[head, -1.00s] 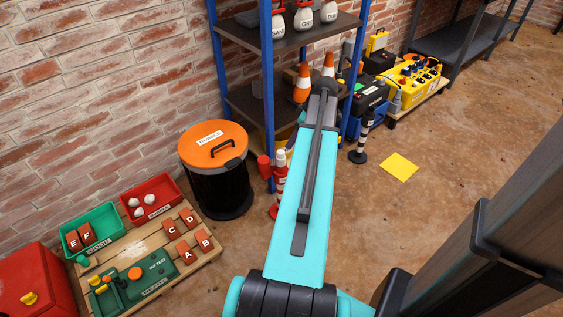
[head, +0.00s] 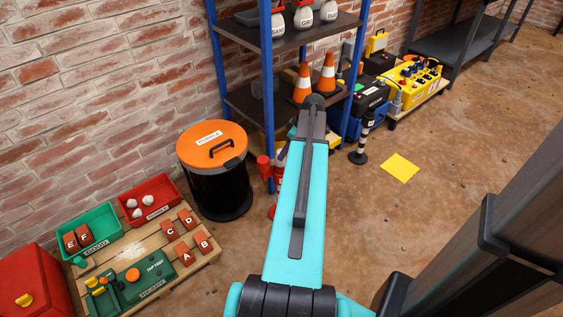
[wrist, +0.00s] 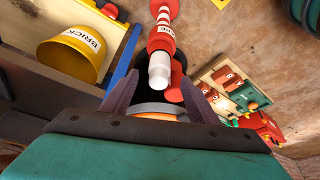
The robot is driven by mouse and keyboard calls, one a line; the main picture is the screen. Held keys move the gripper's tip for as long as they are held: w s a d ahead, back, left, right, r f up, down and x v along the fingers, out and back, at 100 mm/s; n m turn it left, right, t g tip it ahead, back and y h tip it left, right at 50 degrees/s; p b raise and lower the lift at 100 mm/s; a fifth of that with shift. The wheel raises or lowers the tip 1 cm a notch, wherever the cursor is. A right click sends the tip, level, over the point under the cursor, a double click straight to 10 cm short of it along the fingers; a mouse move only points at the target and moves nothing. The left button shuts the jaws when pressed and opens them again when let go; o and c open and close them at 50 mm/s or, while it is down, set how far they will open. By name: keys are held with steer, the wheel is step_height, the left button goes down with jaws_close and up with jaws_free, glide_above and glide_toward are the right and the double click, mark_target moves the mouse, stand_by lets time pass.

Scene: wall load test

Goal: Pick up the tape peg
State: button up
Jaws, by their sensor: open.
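A red-and-white post (head: 277,182) stands on the floor between the bin and my arm in the head view, partly hidden by the arm. In the wrist view the post (wrist: 161,42) has a white label, not clearly readable, and a white rounded top. A black-and-white striped post (head: 363,138) stands right of the shelf. I cannot tell for sure which is the tape peg. My gripper (wrist: 160,97) is open in the wrist view; the post's white top appears just beyond its fingers, with no contact visible. The head view does not show the gripper clearly.
A bin with an orange lid (head: 212,145) stands close left of the post. A blue-framed shelf (head: 267,75) with cones (head: 303,83) rises behind. A pallet (head: 205,258) with trays and bricks lies at lower left. Floor around the yellow square (head: 400,167) is clear.

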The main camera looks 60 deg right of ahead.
steer(key=shift+w+f, duration=0.15)
steer(key=shift+f, duration=0.1)
steer(key=shift+b+x, duration=0.95)
steer(key=shift+x, duration=1.6)
steer(key=c, duration=1.2)
steer(key=shift+r, duration=0.1)
